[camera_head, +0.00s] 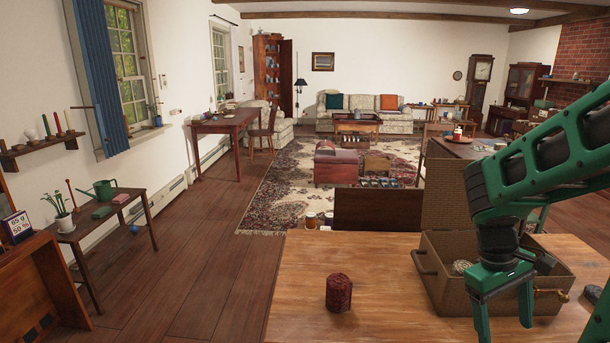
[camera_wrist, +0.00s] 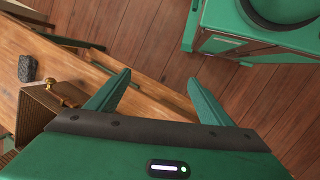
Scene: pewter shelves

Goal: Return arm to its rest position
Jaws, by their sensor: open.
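My green arm comes in from the right of the head view and bends down over the table. My gripper (camera_head: 503,305) points down in front of a brown woven box with its lid raised (camera_head: 437,287). In the wrist view my gripper (camera_wrist: 158,82) has its two fingers spread with nothing between them. Past the fingers the wrist view shows the table's edge and the wooden floor. Part of the box (camera_wrist: 33,117) shows there at the left. The gripper and arm hide part of the box in the head view.
The wooden table (camera_head: 400,323) holds a dark red cylinder (camera_head: 339,293) left of the box. A pale round thing (camera_head: 461,267) lies inside the box. A dark grey lump (camera_wrist: 27,68) lies on the table beside the box. Open floor (camera_head: 190,270) lies left of the table.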

